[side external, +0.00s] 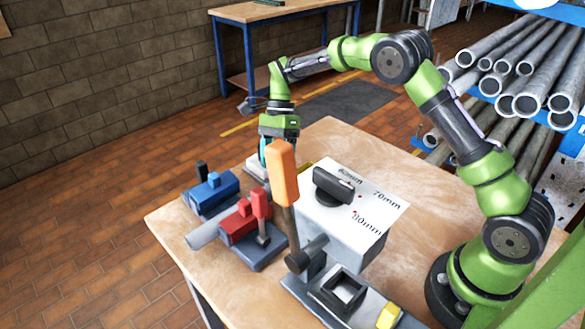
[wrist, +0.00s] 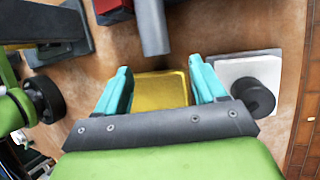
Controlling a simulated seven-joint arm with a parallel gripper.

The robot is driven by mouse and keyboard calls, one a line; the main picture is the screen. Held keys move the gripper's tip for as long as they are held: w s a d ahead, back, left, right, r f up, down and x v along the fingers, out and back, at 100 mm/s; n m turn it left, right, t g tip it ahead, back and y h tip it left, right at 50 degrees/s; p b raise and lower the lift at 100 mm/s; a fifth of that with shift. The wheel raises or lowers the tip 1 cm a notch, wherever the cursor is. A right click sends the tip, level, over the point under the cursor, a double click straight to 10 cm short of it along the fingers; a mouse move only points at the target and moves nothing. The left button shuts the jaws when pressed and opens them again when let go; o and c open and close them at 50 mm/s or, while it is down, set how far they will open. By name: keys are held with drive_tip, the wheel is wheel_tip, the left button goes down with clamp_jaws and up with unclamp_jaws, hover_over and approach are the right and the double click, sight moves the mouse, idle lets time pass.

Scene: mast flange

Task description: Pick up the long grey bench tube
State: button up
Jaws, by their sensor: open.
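The grey bench tube (side external: 206,234) sits in a red clamp (side external: 240,220) on the bench, with one end sticking out at the left. In the wrist view a grey tube end (wrist: 152,30) points down from the top edge, beyond my fingertips. My gripper (wrist: 159,68) is open, with its teal fingers apart and the tube not between them. A yellow plate (wrist: 162,92) shows between the fingers; I cannot tell its height. In the side view my gripper (side external: 264,152) is over the far part of the bench, its tips partly hidden by the orange-handled hammer.
A blue clamp (side external: 210,190) stands left of the red one. The hammer (side external: 283,175) stands upright beside a white-topped box (side external: 350,215) with size marks. A white block with a black knob (wrist: 254,95) is right of my fingers. Racked pipes (side external: 525,65) fill the back right.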

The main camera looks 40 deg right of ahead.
drive_tip(key=x, duration=0.5)
drive_tip(key=shift+s+a, duration=0.15)
drive_tip(key=shift+s, duration=0.05)
drive_tip(key=c, duration=1.2)
